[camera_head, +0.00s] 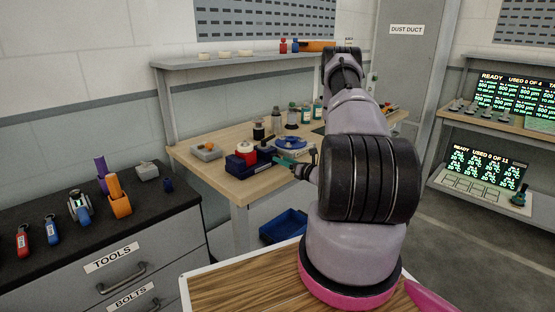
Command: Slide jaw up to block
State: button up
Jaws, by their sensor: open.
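A dark blue vise-like fixture (243,169) sits on the wooden bench near its front left edge. A red block with a pale top (246,151) rests on or in it; the contact between jaw and block is too small to tell. What looks like my gripper (288,162), with teal fingers and a grey wrist, is just right of the fixture. It is open, and I cannot tell whether it touches the fixture. My arm's large black joint and lilac links hide part of the wrist and the bench to the right.
The wooden bench (204,173) also holds a grey tray (206,152), a blue round dish (291,144) and several bottles. A shelf (215,62) runs above it. A blue bin (284,226) is below. A black-topped tool cabinet (135,215) stands at left.

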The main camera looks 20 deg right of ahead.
aim_at(267, 153)
jog(key=shift+x, duration=1.65)
grip_shut()
